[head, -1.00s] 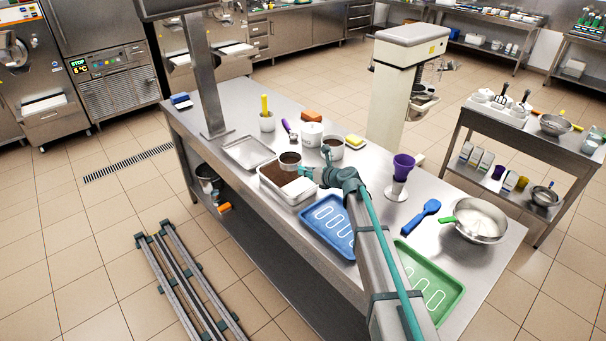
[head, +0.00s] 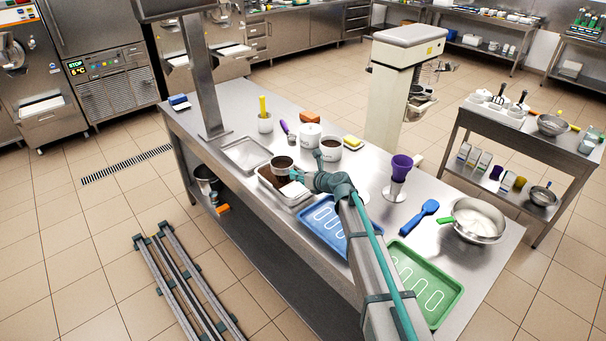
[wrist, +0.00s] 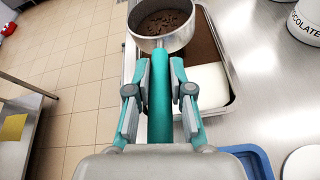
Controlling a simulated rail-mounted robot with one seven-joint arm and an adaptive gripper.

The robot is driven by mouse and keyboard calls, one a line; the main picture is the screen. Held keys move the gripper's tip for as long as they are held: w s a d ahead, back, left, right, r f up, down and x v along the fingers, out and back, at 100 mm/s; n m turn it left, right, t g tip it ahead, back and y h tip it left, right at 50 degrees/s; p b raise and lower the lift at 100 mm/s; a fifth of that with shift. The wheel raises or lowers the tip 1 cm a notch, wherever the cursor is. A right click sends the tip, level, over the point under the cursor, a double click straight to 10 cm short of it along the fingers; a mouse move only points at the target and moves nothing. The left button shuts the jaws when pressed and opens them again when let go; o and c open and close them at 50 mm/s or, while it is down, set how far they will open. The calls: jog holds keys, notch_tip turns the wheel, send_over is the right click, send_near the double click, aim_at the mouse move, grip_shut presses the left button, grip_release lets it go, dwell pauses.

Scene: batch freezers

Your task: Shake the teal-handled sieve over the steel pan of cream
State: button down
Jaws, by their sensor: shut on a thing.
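My gripper (wrist: 160,85) is shut on the teal handle (wrist: 160,105) of the sieve. The round metal sieve (wrist: 161,25) holds dark brown powder and lumps. In the head view the sieve (head: 283,168) is above the steel pan (head: 262,181), hiding much of it, with my gripper (head: 299,177) at its right. In the wrist view the pan (wrist: 234,92) extends to the right of the sieve. Its visible surface is brown at the far part, with a white patch (wrist: 208,80) nearer. I cannot see whether powder is falling.
A blue tray (head: 325,222) lies close to the pan under my arm, with a green tray (head: 428,283) farther right. An empty steel tray (head: 246,153) is left of the pan. White tubs (head: 309,136) and a purple cup (head: 401,167) stand behind.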

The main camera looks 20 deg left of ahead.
jog(key=shift+s, duration=0.25)
jog(key=shift+s+d, duration=0.65)
jog(key=shift+d, duration=0.4)
jog(key=shift+s+d, duration=0.6)
jog(key=shift+d, duration=0.4)
jog(key=shift+s+d, duration=0.65)
jog(key=shift+d, duration=0.4)
dwell(1.8)
jog(key=shift+r, duration=0.15)
